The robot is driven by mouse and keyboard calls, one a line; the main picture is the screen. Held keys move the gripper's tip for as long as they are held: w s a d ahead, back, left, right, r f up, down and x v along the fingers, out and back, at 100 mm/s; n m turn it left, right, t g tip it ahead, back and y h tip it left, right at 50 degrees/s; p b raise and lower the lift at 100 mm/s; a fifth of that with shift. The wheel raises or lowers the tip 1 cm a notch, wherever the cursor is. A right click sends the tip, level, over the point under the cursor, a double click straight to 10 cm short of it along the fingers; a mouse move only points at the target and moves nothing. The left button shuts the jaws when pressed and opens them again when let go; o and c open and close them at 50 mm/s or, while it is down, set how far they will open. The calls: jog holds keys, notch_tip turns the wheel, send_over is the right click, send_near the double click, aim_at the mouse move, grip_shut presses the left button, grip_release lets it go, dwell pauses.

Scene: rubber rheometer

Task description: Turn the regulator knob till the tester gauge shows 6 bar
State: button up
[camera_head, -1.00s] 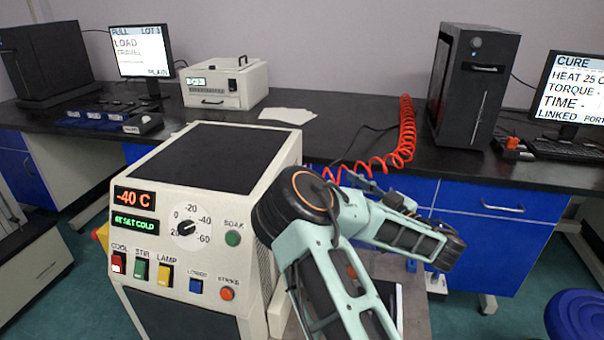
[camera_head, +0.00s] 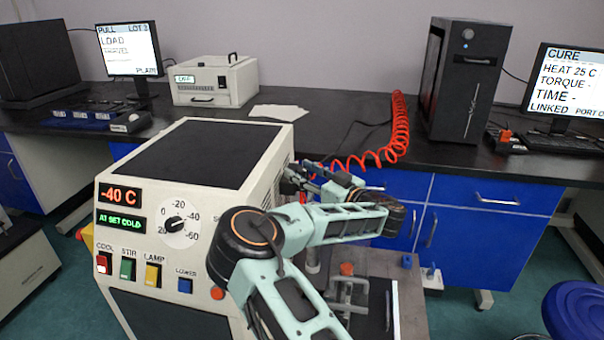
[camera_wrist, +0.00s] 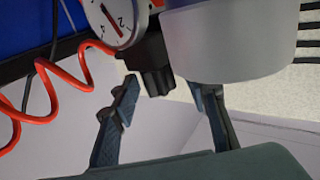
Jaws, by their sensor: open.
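In the wrist view, a round white gauge (camera_wrist: 113,20) with a red needle is cut off by the top edge. The numerals 2 and 4 show, but I cannot read the exact pressure. A black ribbed knob (camera_wrist: 156,72) sits beside it, next to a translucent grey bowl (camera_wrist: 225,45). My gripper (camera_wrist: 168,90) is open, its two dark fingers apart, with the knob near the gap between their tips. I cannot tell whether either finger touches it. In the head view my gripper (camera_head: 292,180) is beside the white cabinet's right side; gauge and knob cannot be made out there.
The white cabinet (camera_head: 185,155) with a dial and coloured switches stands close to my arm. A coiled red hose (camera_head: 400,135) hangs at the bench front; it also shows in the wrist view (camera_wrist: 70,85). A metal fixture (camera_head: 350,290) stands below my arm.

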jog(key=shift+c, duration=0.6)
grip_shut()
